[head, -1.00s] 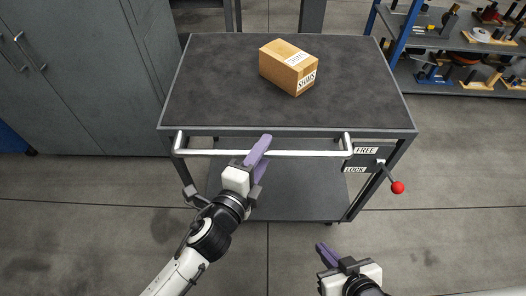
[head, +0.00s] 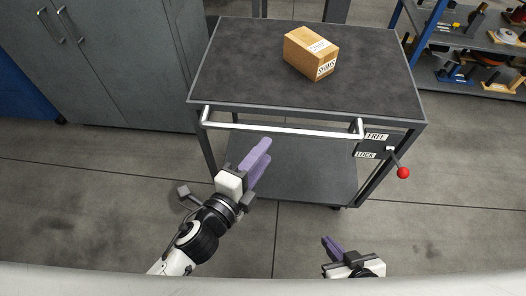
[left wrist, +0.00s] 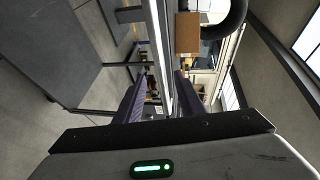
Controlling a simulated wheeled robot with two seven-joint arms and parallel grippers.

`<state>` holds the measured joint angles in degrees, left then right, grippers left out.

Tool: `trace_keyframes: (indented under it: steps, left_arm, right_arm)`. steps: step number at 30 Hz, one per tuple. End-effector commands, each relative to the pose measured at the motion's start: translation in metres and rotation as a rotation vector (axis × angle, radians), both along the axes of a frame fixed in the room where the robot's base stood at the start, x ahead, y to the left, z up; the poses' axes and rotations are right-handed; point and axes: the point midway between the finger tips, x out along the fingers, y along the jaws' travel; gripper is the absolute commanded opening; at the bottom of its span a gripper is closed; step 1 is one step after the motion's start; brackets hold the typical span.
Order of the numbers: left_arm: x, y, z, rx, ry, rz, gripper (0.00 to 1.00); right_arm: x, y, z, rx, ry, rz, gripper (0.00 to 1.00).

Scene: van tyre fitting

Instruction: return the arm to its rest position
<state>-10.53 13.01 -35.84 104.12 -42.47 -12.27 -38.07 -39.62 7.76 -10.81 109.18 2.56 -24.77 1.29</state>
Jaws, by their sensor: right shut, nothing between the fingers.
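My left gripper (head: 258,163) is in front of the cart, below its handle in the head view, with its purple fingers apart and nothing between them. The cart's pale push handle (head: 285,127) runs along the near edge of the cart top and stands clear of the fingers. In the left wrist view the open fingers (left wrist: 160,97) point toward the bar of the handle (left wrist: 157,42), which lies beyond them. My right gripper (head: 333,246) is at the lower middle right of the head view, shut and empty, away from the cart.
A cardboard box (head: 311,54) marked SHIMS stands on the cart's dark top (head: 245,70). A red-knobbed lever (head: 402,172) sticks out beside the FREE and LOCK plates. Grey cabinets (head: 110,60) stand left, a loaded shelf (head: 455,75) right. Floor in front is open.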

Motion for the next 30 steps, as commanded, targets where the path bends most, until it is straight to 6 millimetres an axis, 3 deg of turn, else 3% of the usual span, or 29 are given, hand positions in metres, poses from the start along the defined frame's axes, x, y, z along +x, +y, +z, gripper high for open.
trace_keyframes:
  steps: [14, 17, 20, 24, 30]
  left_arm:
    - [0.001, 0.006, 0.0, -0.018, 0.023, 0.029, 0.36]
    - [0.005, 0.033, -0.001, -0.093, 0.114, 0.145, 0.36]
    - [0.001, 0.081, -0.009, -0.234, 0.289, 0.355, 0.36]
    - [-0.034, 0.148, -0.029, -0.469, 0.585, 0.684, 0.36]
    - [-0.093, 0.189, -0.044, -0.658, 0.856, 0.964, 0.36]
  right_arm:
    - [0.005, 0.001, 0.003, 0.0, -0.008, 0.002, 0.0]
    - [0.005, 0.001, 0.003, -0.001, -0.007, 0.002, 0.0]
    - [0.005, 0.001, 0.003, 0.0, -0.007, 0.002, 0.0]
    - [0.005, 0.001, 0.003, 0.0, -0.007, 0.002, 0.0]
    - [0.004, 0.001, 0.003, 0.001, -0.007, 0.003, 0.0]
